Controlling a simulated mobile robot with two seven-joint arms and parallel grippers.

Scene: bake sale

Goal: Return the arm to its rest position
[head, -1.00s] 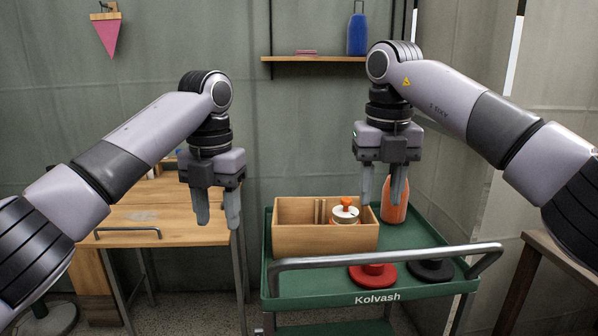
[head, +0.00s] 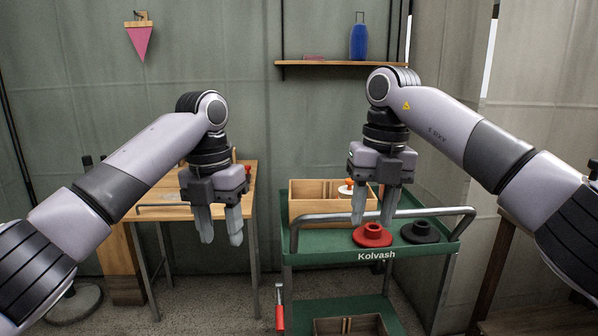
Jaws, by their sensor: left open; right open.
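My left gripper (head: 220,238) hangs pointing down in the head view, open and empty, in front of the wooden table (head: 172,213). My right gripper (head: 373,221) also points down, open and empty, in front of the green cart (head: 340,243) marked Kolvash. Its fingers overlap the cart's handle and the wooden box in the picture; I see no contact. The wooden box (head: 300,208) stands on the cart's top, with a white jar with an orange knob (head: 346,188) in it, partly hidden by my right gripper.
A red round piece (head: 372,237) and a black round piece (head: 420,233) lie at the cart's front. The cart's grey handle (head: 440,212) juts forward. A second wooden box (head: 328,327) sits on the lower shelf. A wall shelf (head: 340,63) holds a blue bottle (head: 358,42).

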